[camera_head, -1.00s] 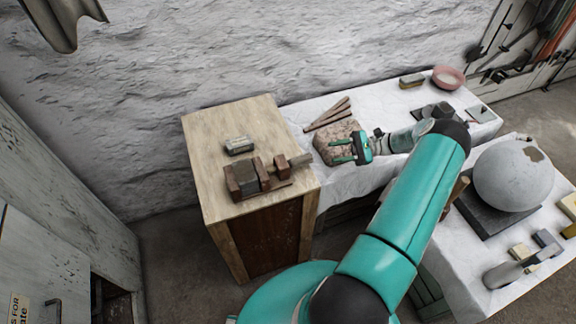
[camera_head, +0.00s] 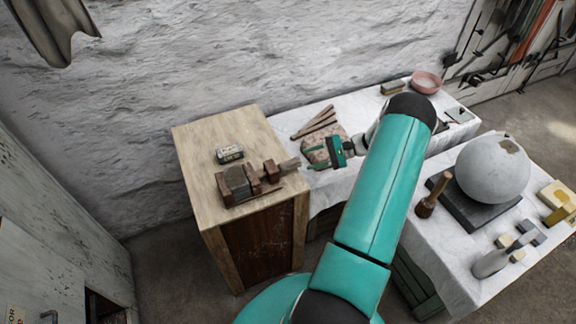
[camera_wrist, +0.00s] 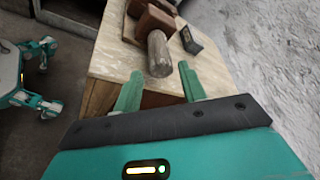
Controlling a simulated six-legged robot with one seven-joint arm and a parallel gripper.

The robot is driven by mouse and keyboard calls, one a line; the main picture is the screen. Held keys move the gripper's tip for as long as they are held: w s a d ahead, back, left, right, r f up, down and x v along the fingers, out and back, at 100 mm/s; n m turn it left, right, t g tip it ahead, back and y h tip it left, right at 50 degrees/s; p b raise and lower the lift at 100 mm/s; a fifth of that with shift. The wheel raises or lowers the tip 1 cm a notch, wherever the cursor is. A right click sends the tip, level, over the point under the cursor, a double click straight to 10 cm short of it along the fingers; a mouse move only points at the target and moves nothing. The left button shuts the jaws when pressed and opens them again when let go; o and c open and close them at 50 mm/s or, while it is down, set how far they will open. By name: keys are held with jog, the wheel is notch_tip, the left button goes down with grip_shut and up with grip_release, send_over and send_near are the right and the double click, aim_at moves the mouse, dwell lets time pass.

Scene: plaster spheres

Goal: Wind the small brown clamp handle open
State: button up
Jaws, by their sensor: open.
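The clamp (camera_head: 254,180) has brown blocks and lies on top of a wooden cabinet (camera_head: 205,150). Its short grey-brown handle (camera_head: 291,165) sticks out to the right, near the cabinet's right edge. In the wrist view the handle (camera_wrist: 158,52) points toward me from a brown clamp block (camera_wrist: 154,22). My gripper (camera_head: 313,159) is open and empty, just right of the handle's free end. In the wrist view its two teal fingertips (camera_wrist: 160,73) lie left and right of the handle's near end. I see no contact.
A small grey block (camera_head: 229,153) lies behind the clamp on the cabinet. A mottled stone (camera_head: 317,152) and wooden sticks (camera_head: 315,124) lie on the white-covered table close to my gripper. A plaster sphere (camera_head: 492,168) stands at the right. The rough wall rises behind.

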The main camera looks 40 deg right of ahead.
aim_at(289, 164)
jog(key=x, duration=0.8)
jog(key=shift+a, duration=0.1)
jog(key=c, duration=0.7)
jog(key=shift+n+t, duration=0.3)
jog(key=shift+n+t, duration=0.5)
jog(key=shift+n, duration=0.6)
jog(key=n, duration=0.2)
jog(key=n+t+y, duration=0.1)
jog(key=n, duration=0.1)
jog(key=shift+n+t+y, duration=0.3)
